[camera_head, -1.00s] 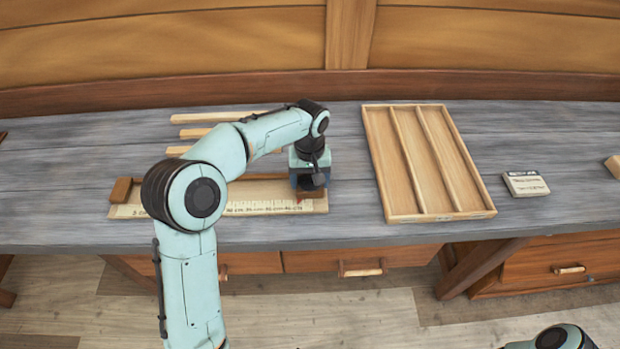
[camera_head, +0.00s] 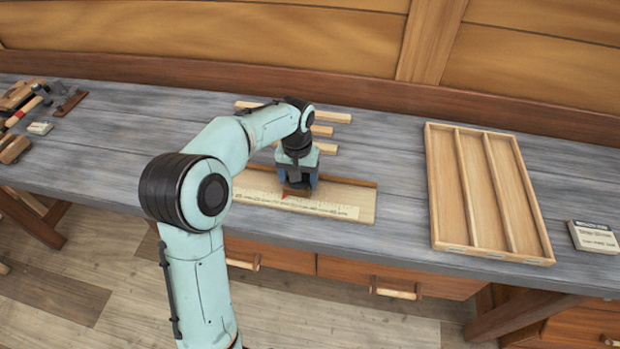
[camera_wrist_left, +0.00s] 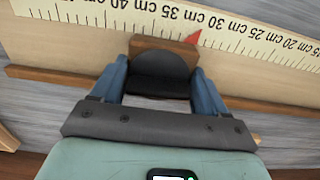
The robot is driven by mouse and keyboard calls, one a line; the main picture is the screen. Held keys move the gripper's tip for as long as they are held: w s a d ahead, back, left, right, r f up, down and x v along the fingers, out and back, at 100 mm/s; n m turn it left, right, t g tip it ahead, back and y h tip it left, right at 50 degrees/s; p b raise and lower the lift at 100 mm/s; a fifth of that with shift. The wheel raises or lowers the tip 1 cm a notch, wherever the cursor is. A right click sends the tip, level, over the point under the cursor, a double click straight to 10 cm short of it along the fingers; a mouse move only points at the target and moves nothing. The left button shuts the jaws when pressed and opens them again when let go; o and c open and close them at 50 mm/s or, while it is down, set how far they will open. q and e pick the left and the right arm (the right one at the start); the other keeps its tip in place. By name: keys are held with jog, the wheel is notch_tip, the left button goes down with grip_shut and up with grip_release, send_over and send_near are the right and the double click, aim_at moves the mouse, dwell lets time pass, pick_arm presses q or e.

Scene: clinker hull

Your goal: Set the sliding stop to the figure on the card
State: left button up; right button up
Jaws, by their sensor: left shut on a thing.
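The measuring board (camera_head: 355,203) lies along the front of the bench with a white centimetre scale. The sliding stop (camera_head: 296,191) is a brown wooden block on it with a small red pointer; it also shows in the left wrist view (camera_wrist_left: 163,45). My left gripper (camera_head: 297,184) is shut on the stop, with blue fingers on both sides of it in the left wrist view (camera_wrist_left: 162,80). There the red pointer (camera_wrist_left: 194,38) touches the scale near the 30 cm label; the exact mark is unclear.
A wooden tray with three compartments (camera_head: 435,190) lies right of the board. Several light wood strips (camera_head: 330,117) lie behind my left arm. Hand tools (camera_head: 20,112) lie at the bench's left end. Bare bench lies between board and tray.

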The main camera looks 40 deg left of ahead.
pick_arm(q)
jog(key=o, duration=1.5)
jog(key=shift+r, duration=0.1)
notch_tip(320, 180, up, 13)
jog(key=shift+r+p, duration=0.1)
jog(key=shift+p, duration=1)
pick_arm(e)
jog(key=w+r, duration=0.1)
jog(key=r, duration=0.1)
jog(key=shift+w+r, duration=0.35)
jog(key=shift+r, duration=0.05)
